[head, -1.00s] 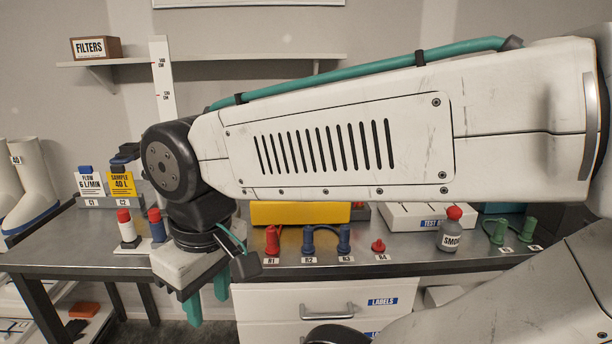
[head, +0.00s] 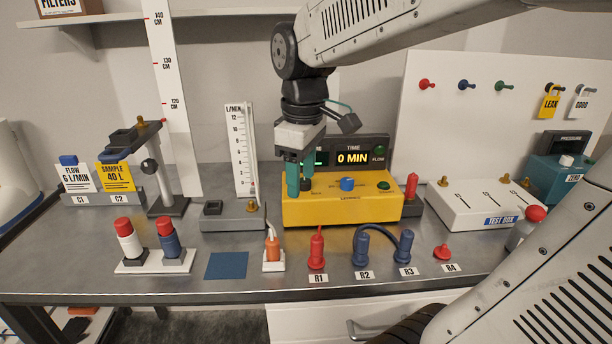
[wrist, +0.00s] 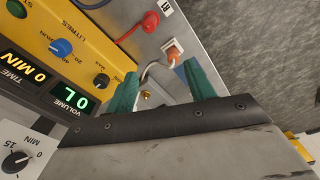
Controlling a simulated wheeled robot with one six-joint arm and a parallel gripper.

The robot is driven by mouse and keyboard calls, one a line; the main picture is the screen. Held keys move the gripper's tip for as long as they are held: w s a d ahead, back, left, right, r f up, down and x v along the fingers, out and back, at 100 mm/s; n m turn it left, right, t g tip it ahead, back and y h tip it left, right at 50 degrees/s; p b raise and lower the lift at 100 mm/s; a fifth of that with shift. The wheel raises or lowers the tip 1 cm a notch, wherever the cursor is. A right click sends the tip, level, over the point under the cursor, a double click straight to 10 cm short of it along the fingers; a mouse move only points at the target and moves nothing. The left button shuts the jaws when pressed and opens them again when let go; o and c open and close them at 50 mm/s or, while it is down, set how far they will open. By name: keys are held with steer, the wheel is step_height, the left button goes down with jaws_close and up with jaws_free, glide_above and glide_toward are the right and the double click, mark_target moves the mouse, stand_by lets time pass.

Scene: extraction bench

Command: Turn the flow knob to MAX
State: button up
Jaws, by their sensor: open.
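The yellow pump box (head: 340,211) stands on the bench in the head view and also shows in the wrist view (wrist: 88,33). Its black knob (wrist: 101,81) lies close to a MAX marking; I take it as the flow knob. In the head view this black knob (head: 306,185) is partly hidden by my gripper. A blue knob (head: 347,184) marked for litres sits to its right. My gripper (head: 300,188) is open, with teal fingers pointing down at the box's left end. In the wrist view the black knob lies left of my open gripper (wrist: 160,72), not between the fingertips.
A display (head: 352,157) reading 0 MIN stands behind the box. A white scale (head: 241,150) stands to its left. An orange plug (head: 272,250) and a red plug (head: 317,250) stand in front. A blue mat (head: 227,265) lies front left.

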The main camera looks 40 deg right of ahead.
steer(key=w+d+n, duration=0.3)
steer(key=w+d, duration=0.2)
steer(key=w, duration=0.2)
steer(key=n, duration=0.4)
glide_above(305, 180)
step_height(305, 180, down, 3)
steer(key=shift+s+a+f+g, duration=0.1)
steer(key=shift+s+a+g, duration=0.05)
steer(key=shift+g, duration=0.25)
steer(key=shift+f, duration=0.25)
step_height(305, 180, down, 8)
steer(key=shift+r, duration=0.25)
steer(key=shift+w, duration=0.2)
steer(key=c, duration=1)
